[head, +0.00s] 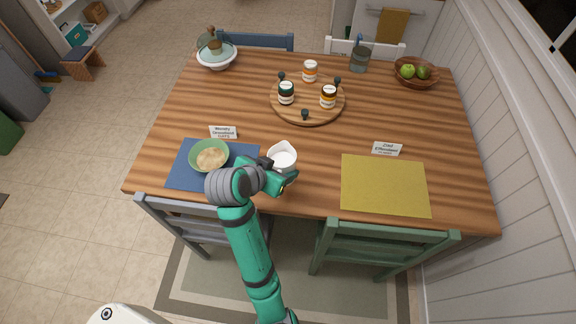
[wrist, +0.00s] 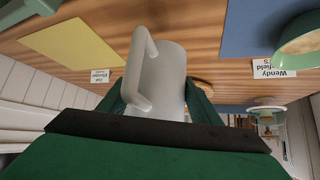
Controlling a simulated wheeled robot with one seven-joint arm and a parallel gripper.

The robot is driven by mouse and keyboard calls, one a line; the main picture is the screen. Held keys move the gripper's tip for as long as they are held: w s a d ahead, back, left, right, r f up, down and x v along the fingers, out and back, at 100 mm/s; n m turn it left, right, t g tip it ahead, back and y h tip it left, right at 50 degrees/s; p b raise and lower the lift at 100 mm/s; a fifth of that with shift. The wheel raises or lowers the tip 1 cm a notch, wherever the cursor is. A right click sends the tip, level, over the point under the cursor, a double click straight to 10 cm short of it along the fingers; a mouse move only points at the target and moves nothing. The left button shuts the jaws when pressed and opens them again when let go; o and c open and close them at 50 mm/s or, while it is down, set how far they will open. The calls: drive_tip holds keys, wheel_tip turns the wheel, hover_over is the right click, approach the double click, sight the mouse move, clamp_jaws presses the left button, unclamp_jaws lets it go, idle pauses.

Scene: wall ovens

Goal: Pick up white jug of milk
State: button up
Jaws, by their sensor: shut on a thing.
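The white jug of milk (head: 283,154) is at the near side of the wooden table in the head view, just right of the blue placemat. It is a white pitcher with a spout and white contents. In the wrist view the jug (wrist: 165,75) fills the middle, with its handle on the left. My gripper (head: 280,177) is shut on the jug, with green fingers on both sides of its body in the wrist view (wrist: 155,98). I cannot tell whether the jug's base touches the table.
A green bowl (head: 209,156) of food sits on the blue placemat (head: 185,177) left of my gripper. A yellow placemat (head: 385,185) lies right. A round wooden tray (head: 308,112) with jars stands behind. Chairs (head: 372,250) line the near edge. The table between jug and yellow placemat is clear.

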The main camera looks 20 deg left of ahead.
drive_tip(key=s+a+r, duration=0.2)
drive_tip(key=s, duration=0.3)
drive_tip(key=shift+s+a+r, duration=0.15)
drive_tip(key=shift+a+r, duration=0.15)
drive_tip(key=shift+r, duration=0.05)
drive_tip(key=shift+s+a+r, duration=0.2)
drive_tip(key=shift+s, duration=0.05)
drive_tip(key=shift+s+a+r, duration=0.1)
drive_tip(key=shift+s, duration=0.15)
drive_tip(key=shift+s, duration=0.25)
